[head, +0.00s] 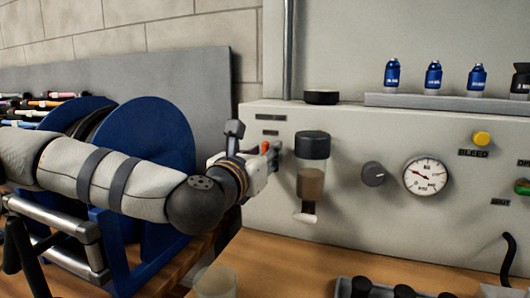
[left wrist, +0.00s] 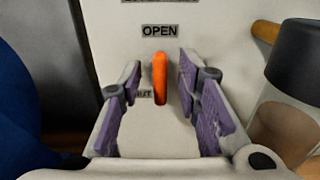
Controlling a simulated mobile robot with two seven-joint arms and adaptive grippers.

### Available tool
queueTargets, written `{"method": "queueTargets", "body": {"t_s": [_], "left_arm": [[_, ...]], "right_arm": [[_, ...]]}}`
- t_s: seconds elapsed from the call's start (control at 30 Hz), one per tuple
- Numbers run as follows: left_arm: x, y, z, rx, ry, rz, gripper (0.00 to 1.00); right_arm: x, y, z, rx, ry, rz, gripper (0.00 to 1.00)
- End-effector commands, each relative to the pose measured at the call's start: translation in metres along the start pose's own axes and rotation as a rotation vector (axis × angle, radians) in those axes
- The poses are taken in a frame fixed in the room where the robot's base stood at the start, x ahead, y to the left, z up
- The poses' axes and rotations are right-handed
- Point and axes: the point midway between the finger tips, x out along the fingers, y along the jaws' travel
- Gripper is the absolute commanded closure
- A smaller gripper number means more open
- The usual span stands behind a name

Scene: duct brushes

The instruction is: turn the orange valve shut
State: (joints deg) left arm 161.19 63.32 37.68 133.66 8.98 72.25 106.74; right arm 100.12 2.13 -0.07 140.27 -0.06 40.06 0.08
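The orange valve handle (left wrist: 160,78) stands upright on the pale panel in the left wrist view, its top end just under the OPEN label (left wrist: 159,31). A second label (left wrist: 145,94), partly hidden and hard to read, sits at its lower left. In the head view a bit of the orange handle (head: 265,147) shows at the panel's left part. My left gripper (left wrist: 159,72) is open, its purple-padded fingers on either side of the handle with a gap each side. It also shows in the head view (head: 262,166), partly hidden by its own wrist. My right gripper is in neither view.
A dark-capped cylinder (head: 311,165) with brown contents is mounted just right of the valve. A dark knob (head: 373,174) and a gauge (head: 426,176) sit farther right. Blue discs (head: 152,135) stand in a rack on the left. A clear cup (head: 215,282) stands on the wooden bench.

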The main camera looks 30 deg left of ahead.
Motion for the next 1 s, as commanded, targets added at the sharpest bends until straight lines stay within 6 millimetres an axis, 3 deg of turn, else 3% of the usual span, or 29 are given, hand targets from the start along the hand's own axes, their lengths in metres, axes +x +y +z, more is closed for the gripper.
{"method": "queueTargets", "body": {"t_s": [0.07, 0.2, 0.23, 0.67, 1.0], "left_arm": [[0.0, 0.0, 0.0, 0.0, 0.0, 0.0, 0.69], [0.0, 0.0, 0.0, 0.0, 0.0, 0.0, 0.99], [0.0, 0.0, 0.0, 0.001, 0.0, 0.0, 1.0], [0.0, 0.0, 0.002, 0.051, -0.001, 0.0, 1.0], [-0.002, -0.001, 0.006, 0.306, -0.007, 0.001, 1.0]], "right_arm": [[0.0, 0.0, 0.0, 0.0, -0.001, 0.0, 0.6], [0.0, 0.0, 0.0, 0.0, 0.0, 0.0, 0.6], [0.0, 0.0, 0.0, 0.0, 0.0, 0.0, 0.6], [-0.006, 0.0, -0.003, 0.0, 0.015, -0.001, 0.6], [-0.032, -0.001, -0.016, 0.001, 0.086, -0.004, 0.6]]}}
